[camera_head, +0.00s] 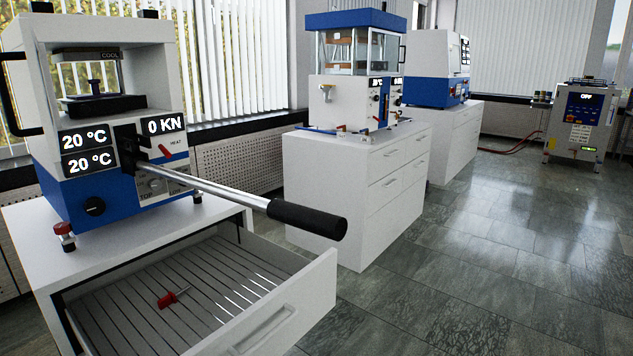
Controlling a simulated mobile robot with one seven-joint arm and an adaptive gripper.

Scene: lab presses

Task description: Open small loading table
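I cannot tell for certain which thing is the small loading table. The near press (118,205) is white and blue, with displays reading 20 °C, 20 °C and 0 KN. It stands on a white cabinet (45,240). The cabinet's drawer (275,325) is pulled out, and a small red object (172,298) lies on its slatted floor. Inside the press chamber is a dark plate (100,105) with a small dark piece above it. My gripper is not in view.
A long lever (310,218) with a black grip juts from the near press over the open drawer. A second press (355,70) and another blue-white machine (437,68) stand on white cabinets behind. A wheeled unit (580,120) is far right. The tiled floor at right is clear.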

